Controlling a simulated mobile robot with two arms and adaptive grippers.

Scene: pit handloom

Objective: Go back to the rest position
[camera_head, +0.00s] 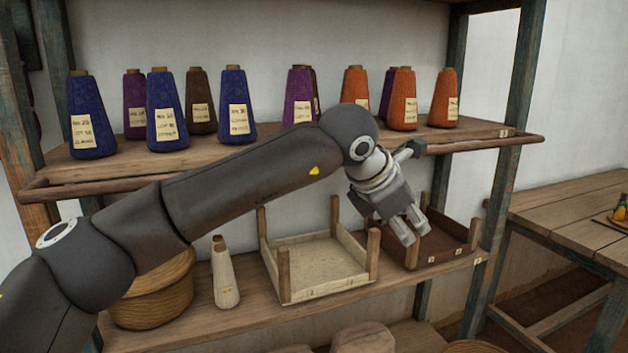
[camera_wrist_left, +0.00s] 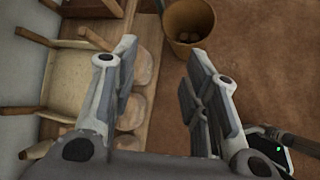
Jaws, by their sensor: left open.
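My left arm reaches in from the left across the front of the shelf. My left gripper (camera_head: 414,228) points down in front of the dark tray on the lower shelf. In the left wrist view the same gripper (camera_wrist_left: 160,85) has its fingers wide apart with nothing between them. My right gripper is not in view.
The upper shelf (camera_head: 270,150) holds several yarn cones, such as a blue one (camera_head: 90,115) and an orange one (camera_head: 445,100). Below stand a basket (camera_head: 150,300), a pale cone (camera_head: 224,275), a light tray (camera_head: 325,290) and a dark tray (camera_head: 450,252). A table (camera_head: 575,212) is at right.

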